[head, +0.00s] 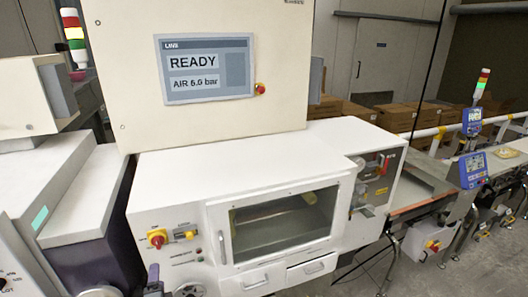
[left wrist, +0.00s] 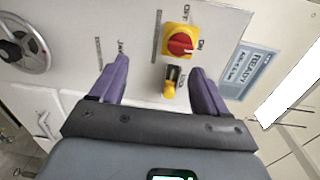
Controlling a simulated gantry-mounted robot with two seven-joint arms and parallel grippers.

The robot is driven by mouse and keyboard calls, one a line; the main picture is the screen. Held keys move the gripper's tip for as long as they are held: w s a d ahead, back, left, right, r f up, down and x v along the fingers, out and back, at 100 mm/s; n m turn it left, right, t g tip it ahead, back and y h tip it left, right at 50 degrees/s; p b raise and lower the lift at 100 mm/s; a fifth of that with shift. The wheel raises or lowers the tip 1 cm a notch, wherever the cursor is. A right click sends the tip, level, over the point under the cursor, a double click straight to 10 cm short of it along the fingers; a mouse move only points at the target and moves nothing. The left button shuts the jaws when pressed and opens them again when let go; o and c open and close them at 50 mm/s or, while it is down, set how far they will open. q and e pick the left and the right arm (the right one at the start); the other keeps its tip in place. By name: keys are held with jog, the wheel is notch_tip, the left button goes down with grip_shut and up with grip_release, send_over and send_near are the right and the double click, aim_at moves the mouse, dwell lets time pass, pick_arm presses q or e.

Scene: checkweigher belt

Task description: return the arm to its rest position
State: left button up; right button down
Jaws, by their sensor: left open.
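My left gripper (head: 153,284) shows as a small dark shape at the bottom edge of the head view, in front of the white machine's lower left panel. In the left wrist view, my left gripper (left wrist: 160,64) is open, its two purple fingers spread and pointing at the panel, with nothing held. A yellow-and-black key-like handle (left wrist: 170,82) on the panel shows between the fingers; I cannot tell its distance from them. A red rotary switch (left wrist: 180,44) on a yellow plate, marked OFF and ON, is just beyond; it also shows in the head view (head: 157,238). My right gripper is not in view.
The white machine (head: 180,185) has a windowed door (head: 285,225) and a screen (head: 205,68) reading READY, AIR 6.0 bar. A round metal wheel or vent (left wrist: 26,46) sits low on the panel. A conveyor (head: 425,190) runs off right. Grey housing (head: 85,195) stands at left.

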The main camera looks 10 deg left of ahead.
pick_arm(q)
jog(key=s+d+f+n+g+h+p, duration=0.1)
jog(key=s+d+f+g+h+p, duration=0.15)
jog(key=s+d+f, duration=0.55)
jog(key=s+d+f+n+g+h+p, duration=0.1)
jog(key=s+d+n+g+h+p, duration=0.2)
jog(key=s, duration=0.9)
jog(key=s+d+r+n+g+h, duration=0.1)
jog(key=s+d+r+n+g, duration=0.2)
jog(key=s+r, duration=0.2)
jog(key=s+d+r+n+g+h, duration=0.2)
jog(key=s+d+r+n+g, duration=0.1)
jog(key=s, duration=0.6)
jog(key=shift+s+d+r+n, duration=0.4)
jog(key=shift+d+r, duration=0.35)
jog(key=shift+r, duration=0.15)
